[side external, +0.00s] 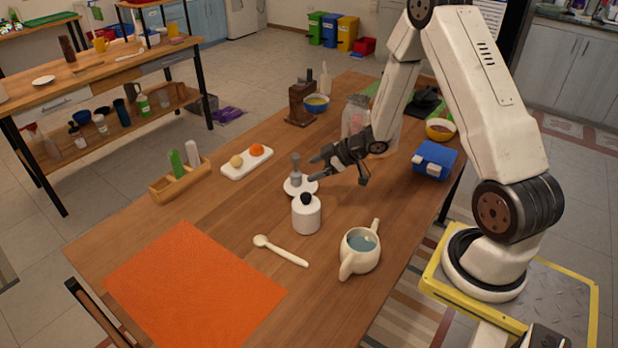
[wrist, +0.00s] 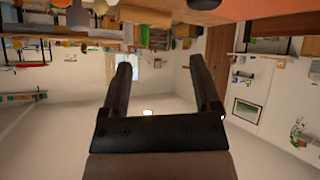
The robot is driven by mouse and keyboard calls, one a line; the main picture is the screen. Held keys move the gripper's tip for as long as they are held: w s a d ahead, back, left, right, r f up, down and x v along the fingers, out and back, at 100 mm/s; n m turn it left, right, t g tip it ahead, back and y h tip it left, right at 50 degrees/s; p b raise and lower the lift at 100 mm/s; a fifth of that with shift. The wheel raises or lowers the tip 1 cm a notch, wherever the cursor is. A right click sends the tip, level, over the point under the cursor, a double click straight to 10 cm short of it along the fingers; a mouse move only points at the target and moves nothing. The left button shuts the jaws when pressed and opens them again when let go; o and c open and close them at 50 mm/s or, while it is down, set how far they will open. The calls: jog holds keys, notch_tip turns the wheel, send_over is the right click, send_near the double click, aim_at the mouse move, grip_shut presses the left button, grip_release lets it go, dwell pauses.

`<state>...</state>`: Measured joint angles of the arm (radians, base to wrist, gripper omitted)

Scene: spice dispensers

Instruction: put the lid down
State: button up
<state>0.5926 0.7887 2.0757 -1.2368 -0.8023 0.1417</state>
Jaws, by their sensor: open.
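My gripper (side external: 334,170) is open over the middle of the wooden table, with its fingers pointing left. In the wrist view, nothing is between the fingers (wrist: 160,60). A round white disc (side external: 300,189) with an upright grey piece (side external: 296,168) lies just left of and below the gripper; I cannot tell whether it is the lid. A white jar (side external: 306,216) with a black knob on top stands in front of it. A cream pot (side external: 360,253) with bluish contents stands uncovered at the front right. I cannot tell whether the fingers touch anything.
A white spoon (side external: 282,251) and an orange mat (side external: 190,285) lie at the front left. A wooden rack (side external: 175,188) and a white tray (side external: 247,162) stand left. A glass jar (side external: 355,115) and blue box (side external: 434,160) stand behind and right. Bare table lies around the spoon.

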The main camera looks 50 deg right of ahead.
jog(key=s+a+r+m+g+h, duration=0.2)
jog(key=a+r+m+h, duration=0.1)
jog(key=a+r+h, duration=0.25)
jog(key=s+a+r+m+g+y, duration=0.1)
jog(key=s+a+r+m+g, duration=0.3)
jog(key=s+a, duration=0.5)
jog(key=s+g, duration=0.1)
jog(key=s, duration=0.3)
jog(key=shift+r, duration=0.25)
jog(key=shift+o, duration=0.5)
jog(key=shift+a, duration=0.1)
